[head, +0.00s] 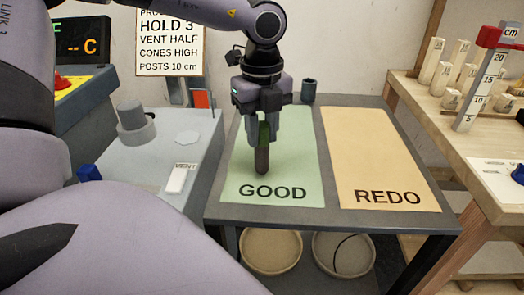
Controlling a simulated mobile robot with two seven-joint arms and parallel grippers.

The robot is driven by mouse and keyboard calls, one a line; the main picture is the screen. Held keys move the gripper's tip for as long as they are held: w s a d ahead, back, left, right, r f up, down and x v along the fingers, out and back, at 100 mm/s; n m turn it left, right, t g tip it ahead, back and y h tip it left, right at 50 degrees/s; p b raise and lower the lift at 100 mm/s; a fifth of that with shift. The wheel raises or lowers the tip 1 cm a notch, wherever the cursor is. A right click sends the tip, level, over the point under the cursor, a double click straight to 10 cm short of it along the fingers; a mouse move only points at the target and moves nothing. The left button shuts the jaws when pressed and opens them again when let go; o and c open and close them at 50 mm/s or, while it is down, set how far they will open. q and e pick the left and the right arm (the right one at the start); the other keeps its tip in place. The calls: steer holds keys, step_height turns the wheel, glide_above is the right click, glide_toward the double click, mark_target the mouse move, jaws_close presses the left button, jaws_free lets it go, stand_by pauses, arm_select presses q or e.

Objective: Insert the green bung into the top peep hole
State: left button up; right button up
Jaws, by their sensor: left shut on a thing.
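My left gripper (263,140) points straight down over the green GOOD mat (300,150). It is shut on an upright, slender piece, green between the fingers and dark brown below, which I take to be the green bung (262,160). Its lower end is over the mat; I cannot tell whether it touches. My right gripper is not in view. I cannot make out any peep hole in this view.
A tan REDO mat (385,160) lies beside the GOOD mat on the grey table (325,217). A small dark cup (308,90) stands at the back. A grey unit (160,165) with a VENT label is left. A wooden bench (440,150) with posts is right. Round trays (343,276) sit below.

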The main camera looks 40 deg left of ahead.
arm_select(q)
steer(key=shift+r+p, duration=1.9)
steer(key=shift+r, duration=1.85)
